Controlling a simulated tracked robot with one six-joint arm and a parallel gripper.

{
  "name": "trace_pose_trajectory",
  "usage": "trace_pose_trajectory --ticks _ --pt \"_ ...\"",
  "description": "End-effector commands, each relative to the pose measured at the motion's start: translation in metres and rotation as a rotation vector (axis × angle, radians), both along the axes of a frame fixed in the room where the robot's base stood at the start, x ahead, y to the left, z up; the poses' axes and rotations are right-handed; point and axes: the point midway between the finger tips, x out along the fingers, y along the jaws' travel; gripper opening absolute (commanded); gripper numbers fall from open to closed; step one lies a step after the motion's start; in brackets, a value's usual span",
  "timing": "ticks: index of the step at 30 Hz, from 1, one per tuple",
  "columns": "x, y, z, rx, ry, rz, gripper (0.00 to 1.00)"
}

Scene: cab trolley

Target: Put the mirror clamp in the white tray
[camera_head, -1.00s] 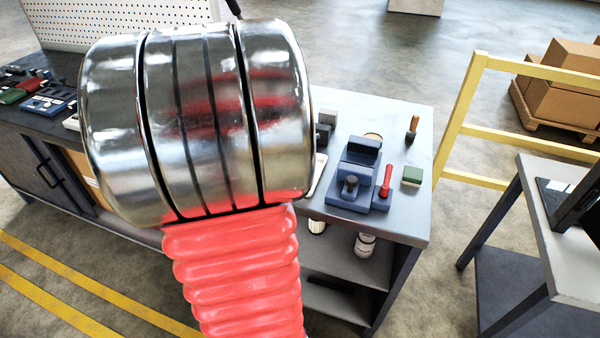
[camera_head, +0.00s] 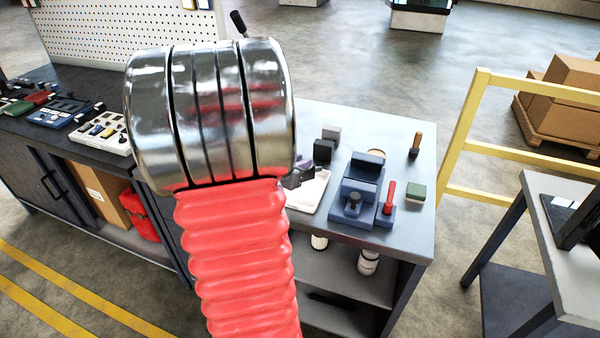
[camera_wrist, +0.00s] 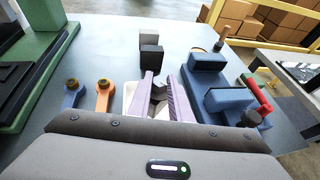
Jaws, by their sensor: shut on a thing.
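My gripper (camera_wrist: 161,79) shows in the wrist view with two pale purple fingers. It is shut on a small dark piece, which I take for the mirror clamp (camera_wrist: 158,92). The clamp is partly hidden between the fingers. The white tray (camera_wrist: 130,92) lies behind and below the fingers in the wrist view. In the head view the white tray (camera_head: 314,192) is on the grey table, left of the blue fixture, and my arm hides its left part. A dark piece shows over the tray there; I cannot tell whether the clamp touches it.
Blue fixture blocks (camera_head: 356,195) and a red-handled tool (camera_head: 388,197) stand right of the tray. Black and grey blocks (camera_head: 328,142) stand behind it. Blue and orange ring-ended pieces (camera_wrist: 104,94) lie left of it. A yellow rail (camera_head: 462,130) runs past the table's right side.

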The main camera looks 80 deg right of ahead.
Motion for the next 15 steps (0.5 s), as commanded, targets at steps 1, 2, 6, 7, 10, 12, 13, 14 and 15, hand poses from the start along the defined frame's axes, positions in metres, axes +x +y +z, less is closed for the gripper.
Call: trace_pose_trajectory --ticks 1,2,6,7,10,12,13,14,15 --pt "0.0 0.0 -0.005 0.0 0.001 -0.001 0.0" --pt "0.0 0.0 -0.008 0.002 0.002 -0.001 0.0" --pt "-0.001 0.0 -0.025 0.003 0.002 -0.001 0.0" --pt "0.0 0.0 -0.028 0.003 0.003 -0.001 0.0" --pt "-0.001 0.0 -0.035 0.0 0.002 -0.001 0.0" --pt "0.0 0.0 -0.037 -0.001 0.001 -0.001 0.0" --pt "0.0 0.0 -0.037 -0.001 0.0 -0.001 0.0" --pt "0.0 0.0 -0.037 -0.001 -0.001 0.0 0.0" --pt "0.0 0.0 -0.037 -0.002 0.0 0.0 0.0"
